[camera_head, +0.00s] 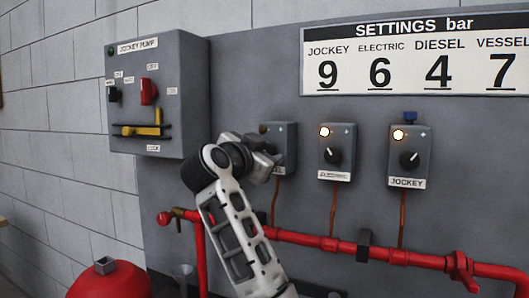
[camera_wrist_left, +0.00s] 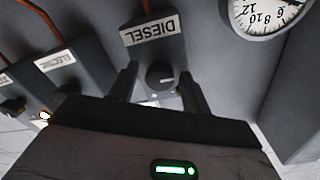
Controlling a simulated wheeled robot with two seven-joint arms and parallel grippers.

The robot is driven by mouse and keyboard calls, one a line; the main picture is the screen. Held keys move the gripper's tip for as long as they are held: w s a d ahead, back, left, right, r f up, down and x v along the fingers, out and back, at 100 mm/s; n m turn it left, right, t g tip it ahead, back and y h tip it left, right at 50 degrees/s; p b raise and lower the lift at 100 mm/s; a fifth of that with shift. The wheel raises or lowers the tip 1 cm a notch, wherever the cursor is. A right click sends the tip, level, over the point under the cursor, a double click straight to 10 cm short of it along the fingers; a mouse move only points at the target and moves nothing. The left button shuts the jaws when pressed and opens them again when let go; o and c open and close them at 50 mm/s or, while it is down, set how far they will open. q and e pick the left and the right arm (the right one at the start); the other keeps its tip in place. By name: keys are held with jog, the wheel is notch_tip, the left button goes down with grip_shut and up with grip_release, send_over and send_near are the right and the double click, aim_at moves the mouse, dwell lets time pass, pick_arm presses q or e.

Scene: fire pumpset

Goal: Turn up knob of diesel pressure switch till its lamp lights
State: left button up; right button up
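The diesel pressure switch (camera_head: 290,134) is a grey box on the panel, mostly hidden behind my left gripper (camera_head: 268,160) in the head view. Its lamp spot at the upper left looks dark there. The two fingers of my left gripper (camera_wrist_left: 160,78) stand apart, one on each side of the knob. I cannot tell whether they touch it. The lamp is not clear in the wrist view. My right gripper is not in view.
The electric switch (camera_head: 336,153) and jockey switch (camera_head: 409,158) stand to the right, both lamps lit. A settings sign (camera_head: 420,52) reads diesel 4. A red pipe (camera_head: 320,241) runs below. The jockey pump box (camera_head: 185,95) is at left. A gauge (camera_wrist_left: 265,12) shows in the wrist view.

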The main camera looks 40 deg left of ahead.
pick_arm(q)
jog(key=c, duration=0.7)
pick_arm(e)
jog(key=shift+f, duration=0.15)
pick_arm(q)
jog(key=shift+m, duration=0.5)
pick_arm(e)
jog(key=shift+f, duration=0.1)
pick_arm(q)
jog(key=o, duration=0.9)
jog(key=shift+o, duration=0.2)
jog(key=b+v, duration=0.4)
jog(key=v, duration=1.2)
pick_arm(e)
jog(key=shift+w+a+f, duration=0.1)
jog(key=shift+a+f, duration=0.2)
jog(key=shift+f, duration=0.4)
